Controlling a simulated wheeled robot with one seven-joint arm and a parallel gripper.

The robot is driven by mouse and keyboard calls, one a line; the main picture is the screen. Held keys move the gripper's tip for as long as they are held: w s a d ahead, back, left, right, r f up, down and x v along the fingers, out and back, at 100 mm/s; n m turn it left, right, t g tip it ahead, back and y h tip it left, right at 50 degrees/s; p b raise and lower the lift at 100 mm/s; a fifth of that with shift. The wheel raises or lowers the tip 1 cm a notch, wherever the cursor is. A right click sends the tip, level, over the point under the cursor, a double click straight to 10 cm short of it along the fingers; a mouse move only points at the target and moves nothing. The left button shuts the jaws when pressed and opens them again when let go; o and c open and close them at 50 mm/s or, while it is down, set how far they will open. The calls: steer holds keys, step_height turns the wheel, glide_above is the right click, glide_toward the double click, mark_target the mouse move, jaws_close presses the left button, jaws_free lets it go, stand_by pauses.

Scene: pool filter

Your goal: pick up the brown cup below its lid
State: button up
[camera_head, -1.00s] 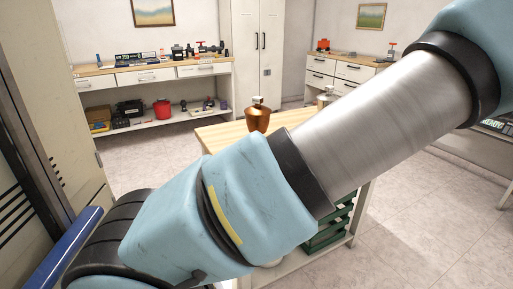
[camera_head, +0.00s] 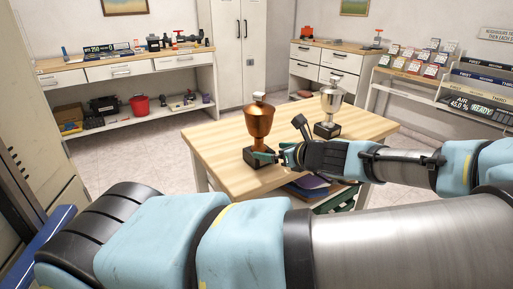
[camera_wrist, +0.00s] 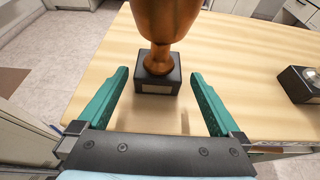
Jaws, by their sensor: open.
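The brown cup (camera_head: 259,124) is a copper-coloured trophy cup on a black square base, with a pale knob on its lid. It stands upright on the wooden table near its left part. In the wrist view the cup (camera_wrist: 164,18) rises at the top centre, its lid out of frame. My gripper (camera_head: 272,157) is beside the cup, low near its base. In the wrist view my gripper (camera_wrist: 158,80) is open, its two green fingers pointing toward the cup, with its black base just ahead between the fingertips. Nothing is held.
A silver trophy cup (camera_head: 329,108) stands to the right on the same wooden table (camera_head: 215,150); its black base (camera_wrist: 300,84) shows at right in the wrist view. Workbenches (camera_head: 130,72) line the back wall. A card rack (camera_head: 420,65) stands at right.

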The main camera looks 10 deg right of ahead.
mark_target(262, 149)
steer(key=x, duration=0.7)
steer(key=shift+w+a+f+p, duration=0.15)
steer(key=shift+f+p, duration=0.15)
steer(key=shift+f, duration=0.1)
steer(key=c, duration=0.9)
steer(key=shift+c, duration=0.5)
steer(key=shift+r, duration=0.2)
